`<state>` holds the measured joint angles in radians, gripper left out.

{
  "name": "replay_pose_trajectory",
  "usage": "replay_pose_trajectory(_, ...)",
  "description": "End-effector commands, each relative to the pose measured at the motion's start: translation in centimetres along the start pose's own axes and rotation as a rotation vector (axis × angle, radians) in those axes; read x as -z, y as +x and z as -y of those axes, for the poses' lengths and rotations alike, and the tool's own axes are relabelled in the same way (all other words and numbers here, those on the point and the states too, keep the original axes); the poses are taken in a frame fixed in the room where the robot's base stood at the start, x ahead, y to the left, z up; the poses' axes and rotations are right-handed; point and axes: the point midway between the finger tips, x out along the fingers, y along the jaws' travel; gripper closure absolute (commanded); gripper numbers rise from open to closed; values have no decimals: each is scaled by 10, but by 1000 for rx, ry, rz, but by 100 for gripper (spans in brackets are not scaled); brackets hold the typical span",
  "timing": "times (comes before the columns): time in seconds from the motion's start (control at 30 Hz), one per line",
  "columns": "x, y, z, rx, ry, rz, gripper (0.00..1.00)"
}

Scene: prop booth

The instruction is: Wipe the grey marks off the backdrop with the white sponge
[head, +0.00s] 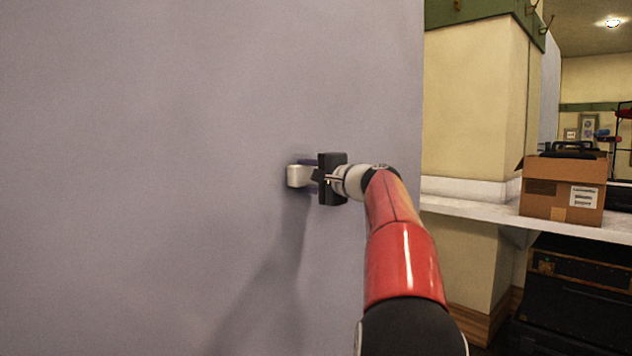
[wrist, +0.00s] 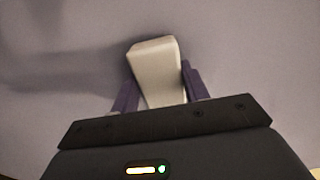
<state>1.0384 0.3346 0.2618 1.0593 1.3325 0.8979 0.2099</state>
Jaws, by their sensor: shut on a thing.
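The backdrop (head: 150,150) is a large flat grey-lilac upright panel that fills the left and middle of the head view. The white sponge (head: 295,176) is a small pale block at the end of my gripper (head: 310,177). In the wrist view the sponge (wrist: 153,62) sits between the two purple fingers, which are shut on it. Its far end is against or very close to the backdrop; I cannot tell whether it touches. I cannot make out any distinct grey marks, only faint mottling and the shadow of my arm. The patch behind the sponge is hidden.
Right of the backdrop's edge (head: 421,100), a white shelf (head: 480,207) carries a brown cardboard box (head: 563,190). Black cases (head: 570,290) stand under the shelf. A green rail with hooks (head: 490,10) runs above. The backdrop left of the sponge is free of objects.

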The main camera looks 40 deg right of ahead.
Motion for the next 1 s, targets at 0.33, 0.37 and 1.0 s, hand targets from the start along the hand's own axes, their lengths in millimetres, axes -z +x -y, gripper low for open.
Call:
replay_pose_trajectory(0.33,-20,1,1,1,1,8,73)
replay_pose_trajectory(0.37,-20,1,1,1,1,8,73)
replay_pose_trajectory(1.0,-17,-48,-2,0,-1,0,73)
